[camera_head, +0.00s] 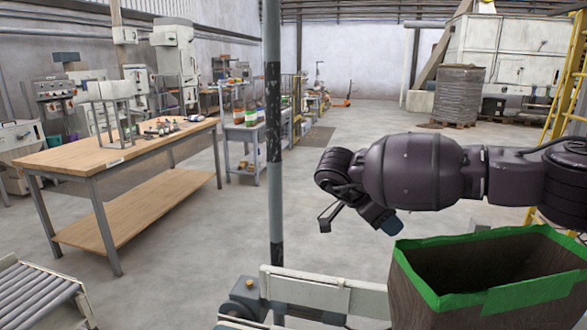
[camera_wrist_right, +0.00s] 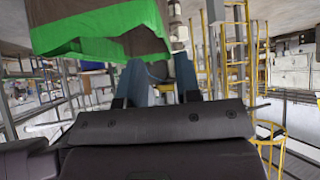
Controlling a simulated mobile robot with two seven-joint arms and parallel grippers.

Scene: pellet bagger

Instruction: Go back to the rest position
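My right arm reaches in from the right in the head view, and its dark gripper (camera_head: 384,220) points down above and left of a brown bin (camera_head: 408,285) with a green rim. In the right wrist view the two blue-grey fingers of this gripper (camera_wrist_right: 160,78) stand apart with nothing held between them. The brown and green bin also shows beyond the fingers at the top of that view (camera_wrist_right: 90,22). The gripper appears clear of the bin. My left gripper is not in view.
A tall post (camera_head: 275,150) stands left of my right gripper. A wooden workbench (camera_head: 110,155) with small items is at left, a roller conveyor (camera_head: 35,298) at lower left. A yellow ladder (camera_head: 565,90) stands at right. The middle floor (camera_head: 350,150) is open.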

